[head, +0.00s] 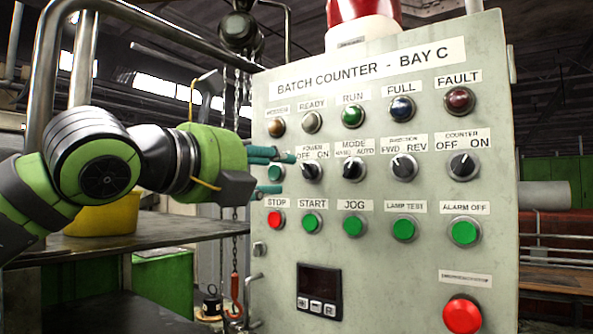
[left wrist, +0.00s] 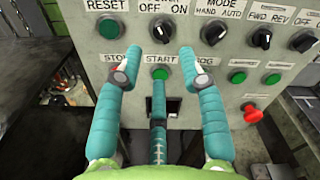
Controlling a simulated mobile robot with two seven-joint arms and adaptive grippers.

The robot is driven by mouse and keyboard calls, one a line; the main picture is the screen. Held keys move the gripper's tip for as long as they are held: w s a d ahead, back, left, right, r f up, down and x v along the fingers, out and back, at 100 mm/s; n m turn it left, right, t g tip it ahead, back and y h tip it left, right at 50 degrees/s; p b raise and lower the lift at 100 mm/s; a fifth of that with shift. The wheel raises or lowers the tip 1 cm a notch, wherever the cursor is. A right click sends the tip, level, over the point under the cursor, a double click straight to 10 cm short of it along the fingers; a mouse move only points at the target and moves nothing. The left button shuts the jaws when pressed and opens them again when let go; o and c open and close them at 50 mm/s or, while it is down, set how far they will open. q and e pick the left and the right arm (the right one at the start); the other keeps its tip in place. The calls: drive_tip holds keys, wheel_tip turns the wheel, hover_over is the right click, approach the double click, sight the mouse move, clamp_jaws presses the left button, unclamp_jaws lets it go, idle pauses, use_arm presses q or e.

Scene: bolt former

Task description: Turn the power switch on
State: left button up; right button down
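The power switch (head: 311,170) is a dark rotary knob under a "POWER OFF ON" label on the panel's second row. It also shows in the left wrist view (left wrist: 162,31), just beyond the fingertips, its handle appearing tilted to the upper left, toward OFF. My left gripper (head: 286,173) comes in from the left at the switch's height, its teal fingertips just left of the knob. In the left wrist view the gripper (left wrist: 157,66) has its fingers spread with nothing between them. Contact with the knob cannot be told. My right gripper is not in view.
The grey control panel (head: 400,270) carries more knobs, lamps and buttons. The mode switch (head: 354,169) is right of the power switch; the green start button (head: 312,224) is below. A red mushroom button (head: 462,315) sits low right. A yellow bin (head: 105,216) stands left.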

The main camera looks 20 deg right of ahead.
sight(303, 172)
use_arm(q)
drive_tip(key=p+x, duration=0.2)
drive_tip(key=x, duration=0.1)
drive_tip(key=p+x, duration=0.2)
drive_tip(key=x, duration=0.1)
drive_tip(key=shift+r, duration=0.2)
drive_tip(key=shift+w+d+f, duration=0.1)
drive_tip(key=shift+w+d, duration=0.15)
drive_tip(key=shift+d, duration=0.1)
drive_tip(key=shift+f, duration=0.1)
clamp_jaws()
